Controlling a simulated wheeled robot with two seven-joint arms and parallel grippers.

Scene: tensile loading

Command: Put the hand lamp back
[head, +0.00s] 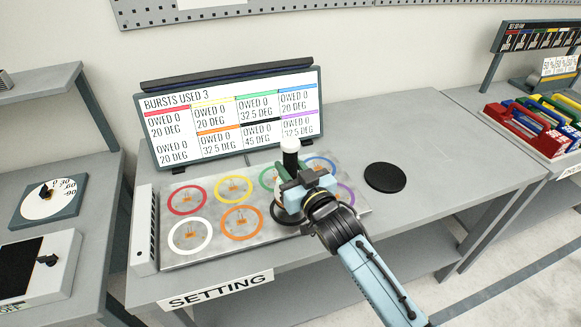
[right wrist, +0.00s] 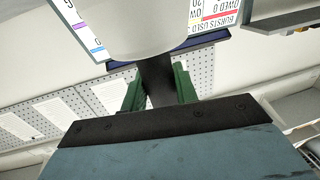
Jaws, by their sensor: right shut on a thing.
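The hand lamp (head: 291,159) has a black handle with a white knob on top. It stands roughly upright in my right gripper (head: 291,185), above the right part of the grey setting plate (head: 210,257). In the right wrist view the green fingers (right wrist: 160,90) close on both sides of the black handle (right wrist: 158,80), and the lamp's wide pale end (right wrist: 150,30) fills the top. In the head view the gripper hides much of the lower lamp, so I cannot tell whether it touches the plate. A flat black disc (head: 385,177) lies bare on the table to the right. My left gripper is out of view.
The plate carries several coloured rings, such as red (head: 188,199) and orange (head: 241,222). A display board (head: 235,115) stands behind it. The table (head: 440,150) right of the disc is clear. A rack of coloured blocks (head: 530,128) stands far right; a dial box (head: 46,200) is at left.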

